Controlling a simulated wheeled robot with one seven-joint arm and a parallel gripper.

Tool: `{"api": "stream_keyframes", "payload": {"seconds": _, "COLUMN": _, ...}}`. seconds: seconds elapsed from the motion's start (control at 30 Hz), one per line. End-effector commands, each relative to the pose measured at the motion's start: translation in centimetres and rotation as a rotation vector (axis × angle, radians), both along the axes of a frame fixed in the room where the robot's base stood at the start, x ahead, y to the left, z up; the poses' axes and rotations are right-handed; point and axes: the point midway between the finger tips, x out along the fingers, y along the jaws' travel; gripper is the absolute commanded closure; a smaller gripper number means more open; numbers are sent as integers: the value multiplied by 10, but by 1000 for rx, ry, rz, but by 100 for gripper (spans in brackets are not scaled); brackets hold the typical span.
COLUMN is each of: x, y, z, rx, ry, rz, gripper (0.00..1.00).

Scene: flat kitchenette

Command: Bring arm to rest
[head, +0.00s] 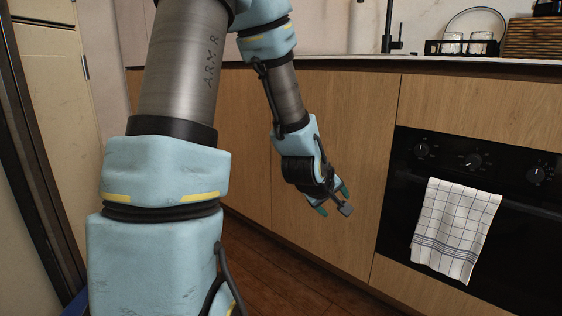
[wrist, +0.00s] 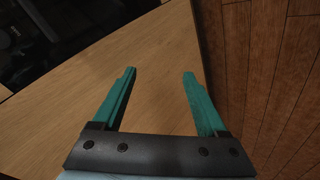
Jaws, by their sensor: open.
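My arm reaches up and over, with its forearm hanging down in front of the wooden cabinet fronts in the head view. My gripper (head: 332,203) points down and to the right, in front of a cabinet door (head: 336,120) left of the oven. In the wrist view my gripper (wrist: 160,78) shows two teal fingers set well apart, with nothing between them. Behind the fingers are the cabinet wood (wrist: 130,40) and, at the right, the floor.
A black oven (head: 397,215) with knobs and a checked towel (head: 455,230) stands at the right. The counter (head: 350,64) above holds a dish rack with glasses (head: 465,45) and a black tap (head: 390,30). Bare wooden floor (head: 270,275) lies below the cabinets.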

Motion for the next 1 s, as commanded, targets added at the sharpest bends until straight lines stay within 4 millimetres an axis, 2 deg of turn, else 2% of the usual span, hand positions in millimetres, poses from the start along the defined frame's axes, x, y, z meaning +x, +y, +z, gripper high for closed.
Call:
{"api": "stream_keyframes", "payload": {"seconds": 0.03, "x": -5, "y": 30, "z": -2, "rx": 116, "ry": 19, "rz": -32, "gripper": 25}}
{"api": "stream_keyframes", "payload": {"seconds": 0.1, "x": -19, "y": 69, "z": -7, "rx": 268, "ry": 68, "rz": -95, "gripper": 25}}
{"api": "stream_keyframes", "payload": {"seconds": 0.2, "x": -42, "y": 116, "z": -9, "rx": 425, "ry": 152, "rz": -183, "gripper": 25}}
{"api": "stream_keyframes", "payload": {"seconds": 0.3, "x": -67, "y": 152, "z": -7, "rx": 528, "ry": 237, "rz": -265, "gripper": 25}}
{"api": "stream_keyframes", "payload": {"seconds": 0.5, "x": -121, "y": 205, "z": 3, "rx": 631, "ry": 395, "rz": -430, "gripper": 25}}
{"api": "stream_keyframes", "payload": {"seconds": 0.53, "x": -126, "y": 208, "z": 10, "rx": 635, "ry": 408, "rz": -448, "gripper": 25}}
{"api": "stream_keyframes", "payload": {"seconds": 0.6, "x": -124, "y": 206, "z": 30, "rx": 634, "ry": 404, "rz": -445, "gripper": 25}}
{"api": "stream_keyframes", "payload": {"seconds": 0.77, "x": -123, "y": 205, "z": 62, "rx": 634, "ry": 404, "rz": -444, "gripper": 25}}
{"api": "stream_keyframes", "payload": {"seconds": 1.0, "x": -123, "y": 205, "z": 131, "rx": 634, "ry": 403, "rz": -443, "gripper": 25}}
